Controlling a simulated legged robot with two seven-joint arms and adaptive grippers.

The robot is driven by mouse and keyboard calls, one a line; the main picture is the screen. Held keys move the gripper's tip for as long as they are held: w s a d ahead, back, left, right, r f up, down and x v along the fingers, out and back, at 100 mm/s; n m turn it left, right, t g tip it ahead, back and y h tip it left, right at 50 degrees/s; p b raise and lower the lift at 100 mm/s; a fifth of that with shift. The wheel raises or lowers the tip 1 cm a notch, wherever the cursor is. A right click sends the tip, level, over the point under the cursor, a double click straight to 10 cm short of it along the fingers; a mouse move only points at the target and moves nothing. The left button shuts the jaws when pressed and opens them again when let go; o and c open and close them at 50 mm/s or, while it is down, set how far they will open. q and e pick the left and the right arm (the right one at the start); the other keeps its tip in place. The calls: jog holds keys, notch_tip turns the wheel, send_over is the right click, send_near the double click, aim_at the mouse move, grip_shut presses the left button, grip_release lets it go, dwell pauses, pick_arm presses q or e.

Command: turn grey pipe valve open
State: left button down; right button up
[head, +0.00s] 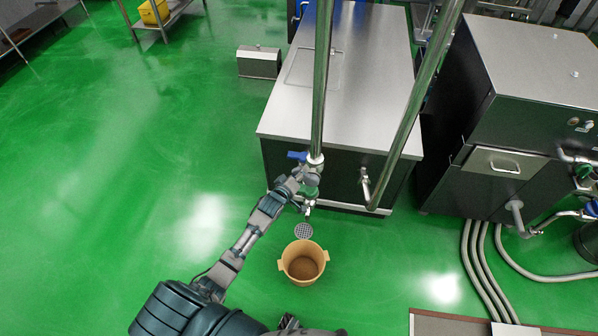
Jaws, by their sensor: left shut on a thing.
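The grey pipe (320,85) comes down in front of the metal counter. Its valve (315,160) is at the lower end, with a blue handle (297,155) sticking out to the left. My left gripper (308,179) is at the valve just below the blue handle, shut on part of it. The fingers hide the exact contact. A green part and a small spout show below the gripper. My right gripper cannot be made out; only dark parts of my body show at the bottom edge.
A tan bucket (303,262) with brown contents stands on the green floor below the valve, near a round floor drain (303,231). A second pipe (405,120) bends down at the right. A metal machine (530,60) and grey hoses (480,270) are farther right. The left floor is clear.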

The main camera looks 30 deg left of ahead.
aim_at(312, 178)
pick_arm(q)
jog(key=shift+d+r+p, duration=0.1)
jog(key=shift+d+p, duration=0.15)
jog(key=shift+p, duration=0.15)
jog(key=d+r+m+g+y+p, duration=0.1)
jog(key=m+p, duration=0.1)
jog(key=p, duration=0.1)
jog(key=shift+p, duration=0.35)
jog(key=shift+w+d+m+p, duration=0.1)
jog(key=shift+d+m+p, duration=0.1)
jog(key=shift+m+p, duration=0.25)
jog(key=shift+w+d+m+g+y+p, duration=0.15)
jog(key=shift+d+m+g+y+p, duration=0.35)
jog(key=shift+m+y, duration=0.35)
jog(key=shift+w+d+m+y, duration=0.2)
jog(key=shift+d+m+y, duration=0.35)
jog(key=shift+d+m, duration=0.35)
pick_arm(e)
notch_tip(312, 178, up, 7)
jog(key=d, duration=0.1)
jog(key=shift+d+f, duration=0.2)
pick_arm(q)
jog(key=shift+a, duration=0.2)
jog(key=c, duration=0.7)
grip_release()
jog(key=shift+w+r, duration=0.15)
pick_arm(e)
jog(key=shift+w, duration=0.1)
